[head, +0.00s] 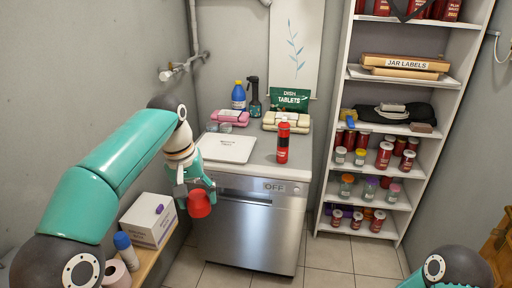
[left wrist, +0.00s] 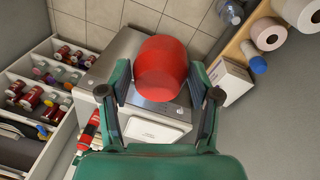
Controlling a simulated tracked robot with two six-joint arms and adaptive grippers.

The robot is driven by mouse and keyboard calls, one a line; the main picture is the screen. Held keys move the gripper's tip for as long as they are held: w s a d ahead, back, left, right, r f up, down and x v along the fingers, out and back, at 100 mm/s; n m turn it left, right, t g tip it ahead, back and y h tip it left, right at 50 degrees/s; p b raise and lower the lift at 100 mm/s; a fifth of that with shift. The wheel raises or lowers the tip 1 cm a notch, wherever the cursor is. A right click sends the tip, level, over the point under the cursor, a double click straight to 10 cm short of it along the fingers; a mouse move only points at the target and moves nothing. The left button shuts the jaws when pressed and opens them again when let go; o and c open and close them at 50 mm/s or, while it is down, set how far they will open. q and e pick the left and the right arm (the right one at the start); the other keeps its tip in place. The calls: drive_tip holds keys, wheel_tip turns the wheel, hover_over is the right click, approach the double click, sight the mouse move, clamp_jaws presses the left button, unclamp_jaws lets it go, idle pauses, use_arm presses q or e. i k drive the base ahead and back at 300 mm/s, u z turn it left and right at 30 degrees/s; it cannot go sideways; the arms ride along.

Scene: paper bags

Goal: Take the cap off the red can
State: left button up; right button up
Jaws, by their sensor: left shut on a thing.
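The red can (head: 282,150) stands upright on the counter above the dishwasher, near the front right edge. It has a dark band and a narrower red top. It also shows at the left of the left wrist view (left wrist: 87,134). My left gripper (head: 193,188) is out in front of the dishwasher, left of the can and apart from it. It is shut on a red cap (head: 200,205), which fills the space between the fingers in the left wrist view (left wrist: 162,70). My right gripper is out of view; only part of my right arm shows at the bottom right.
A white board (head: 228,148) lies on the counter left of the can. A spray bottle (head: 255,97), a blue bottle (head: 238,97) and pink and yellow packs stand behind. A shelf (head: 345,72) of jars rises at right. A white box (head: 147,220) sits on a ledge at lower left.

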sight(283, 128)
drive_tip(key=u, duration=0.05)
drive_tip(key=k, duration=0.1)
drive_tip(key=z, duration=0.8)
drive_tip(key=i, duration=1.1)
drive_tip(key=z, duration=0.35)
drive_tip(key=i, duration=1.1)
drive_tip(key=u, duration=1)
drive_tip(key=i, duration=0.5)
drive_tip(key=u, duration=0.5)
